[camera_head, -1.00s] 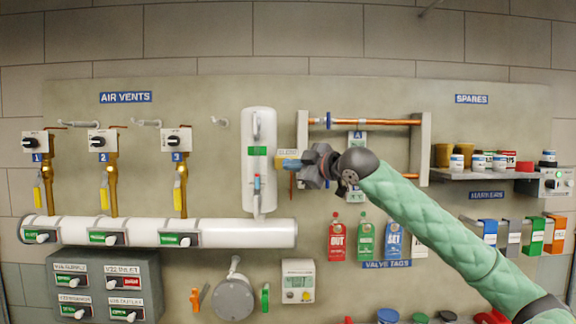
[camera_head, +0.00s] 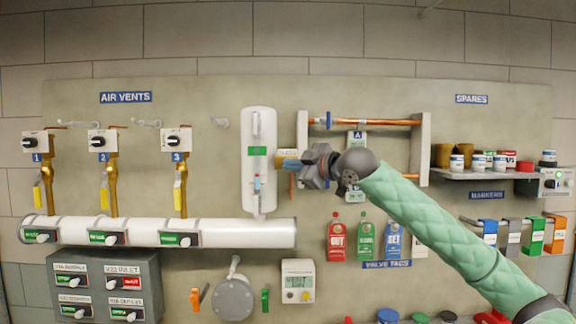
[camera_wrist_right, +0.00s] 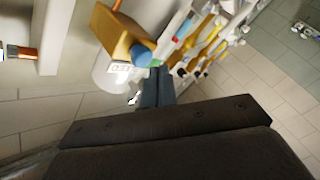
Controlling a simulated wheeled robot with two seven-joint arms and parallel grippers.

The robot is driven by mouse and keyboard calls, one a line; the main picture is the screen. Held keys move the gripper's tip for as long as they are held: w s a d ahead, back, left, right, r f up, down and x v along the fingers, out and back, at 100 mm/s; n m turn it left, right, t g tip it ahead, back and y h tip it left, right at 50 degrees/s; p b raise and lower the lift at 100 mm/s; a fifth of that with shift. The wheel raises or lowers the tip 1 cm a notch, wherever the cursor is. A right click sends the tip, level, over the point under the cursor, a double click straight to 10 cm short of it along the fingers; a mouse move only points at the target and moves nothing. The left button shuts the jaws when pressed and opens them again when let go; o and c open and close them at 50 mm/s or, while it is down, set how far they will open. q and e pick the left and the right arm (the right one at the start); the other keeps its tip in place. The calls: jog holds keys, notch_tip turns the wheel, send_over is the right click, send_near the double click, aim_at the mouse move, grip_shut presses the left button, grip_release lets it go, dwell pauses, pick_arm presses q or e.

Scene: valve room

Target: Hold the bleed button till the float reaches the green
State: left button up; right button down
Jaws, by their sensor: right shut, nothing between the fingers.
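The white vessel (camera_head: 260,205) hangs on the panel with a sight tube on its front. A green band (camera_head: 257,151) crosses the tube's upper part. A small coloured piece, seemingly the float (camera_head: 257,183), shows in the tube below the green; its exact level is hard to read. In the right wrist view a tan block (camera_wrist_right: 115,32) carries the blue bleed button (camera_wrist_right: 140,55). My right gripper (camera_head: 297,165) is shut and empty, its fingertips at the button; in the wrist view the fingers (camera_wrist_right: 157,82) end right beside it. I cannot tell whether they press it. My left gripper is out of view.
Copper pipes (camera_head: 365,122) run just right of the vessel. Valve tags (camera_head: 365,240) hang below my right arm. A meter with a small display (camera_head: 298,281) sits lower down. The white manifold pipe (camera_head: 270,233) and brass vents (camera_head: 110,190) lie left.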

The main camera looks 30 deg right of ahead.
jog(key=shift+w, duration=0.1)
jog(key=shift+w+d+p, duration=0.2)
jog(key=shift+w+p, duration=0.05)
jog(key=shift+p, duration=0.1)
jog(key=shift+w+d+p, duration=0.3)
jog(key=shift+w+p, duration=0.05)
jog(key=shift+w, duration=0.05)
dwell(1.1)
jog(key=shift+s+a, duration=0.1)
dwell(2.8)
jog(key=shift+s+a, duration=0.4)
jog(key=shift+s, duration=0.25)
jog(key=shift+b, duration=0.3)
jog(key=shift+s+a+b, duration=0.2)
jog(key=shift+s+a, duration=0.25)
jog(key=shift+s, duration=0.25)
jog(key=shift+s+a+b, duration=0.2)
jog(key=shift+s+a, duration=0.2)
jog(key=shift+s, duration=0.35)
jog(key=shift+s+a+b, duration=0.2)
jog(key=shift+s+a, duration=0.25)
jog(key=shift+s, duration=0.25)
